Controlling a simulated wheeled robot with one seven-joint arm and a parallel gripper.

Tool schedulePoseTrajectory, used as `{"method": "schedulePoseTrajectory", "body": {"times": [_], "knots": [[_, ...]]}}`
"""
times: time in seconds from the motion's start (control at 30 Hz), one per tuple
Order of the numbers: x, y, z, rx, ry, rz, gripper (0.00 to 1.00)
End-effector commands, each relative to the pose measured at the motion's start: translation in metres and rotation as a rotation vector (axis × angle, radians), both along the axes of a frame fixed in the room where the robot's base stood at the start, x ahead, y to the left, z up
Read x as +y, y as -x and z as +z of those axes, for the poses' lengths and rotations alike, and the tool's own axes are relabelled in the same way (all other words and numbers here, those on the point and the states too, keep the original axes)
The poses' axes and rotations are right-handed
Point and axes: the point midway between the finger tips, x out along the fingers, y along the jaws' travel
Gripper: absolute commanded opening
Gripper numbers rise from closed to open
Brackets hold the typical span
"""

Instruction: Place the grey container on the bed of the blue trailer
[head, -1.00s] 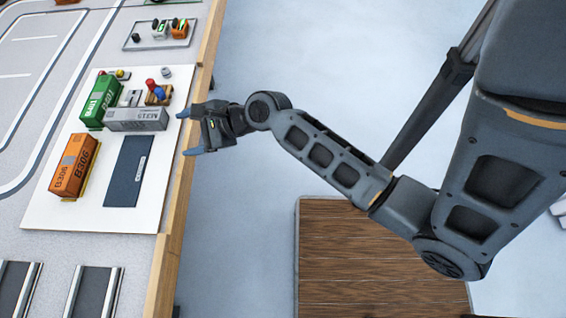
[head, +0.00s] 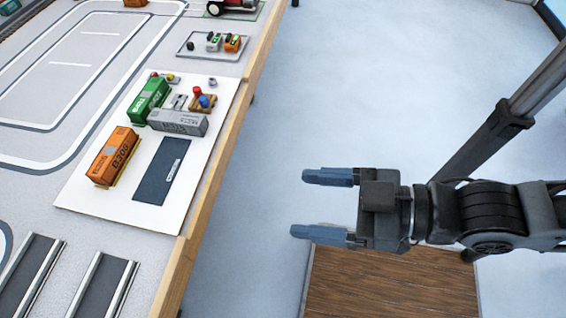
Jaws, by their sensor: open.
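The grey container (head: 178,123) lies on a white board (head: 105,201) on the table, beside the green container (head: 148,99). I cannot pick out a blue trailer for certain. A flat dark blue-grey panel (head: 150,184) with a light label lies on the same board, in front of the grey container. My gripper (head: 298,204) is open and empty. It is over the floor, right of the table edge and well apart from the containers.
An orange container (head: 114,156) stands left of the panel. Small red and blue knobs (head: 203,97) stand behind the grey container. A tray (head: 215,49) of small parts lies farther back. The wooden table edge (head: 212,190) runs between the board and my gripper.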

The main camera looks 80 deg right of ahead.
Motion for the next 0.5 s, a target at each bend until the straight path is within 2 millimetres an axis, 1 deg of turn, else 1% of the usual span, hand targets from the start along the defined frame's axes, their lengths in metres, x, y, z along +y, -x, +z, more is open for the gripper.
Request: {"method": "schedulePoseTrajectory", "body": {"times": [0.17,0.27,0.37,0.47,0.5], "knots": [[-0.001,-0.001,-0.001,0.001,0.000,-0.003,0.78],[-0.006,-0.008,-0.012,0.010,0.005,-0.022,0.78],[-0.018,-0.023,-0.035,0.038,0.023,-0.060,0.78],[-0.035,-0.045,-0.067,0.081,0.039,-0.106,0.78],[-0.043,-0.055,-0.080,0.100,0.044,-0.122,0.78]]}}
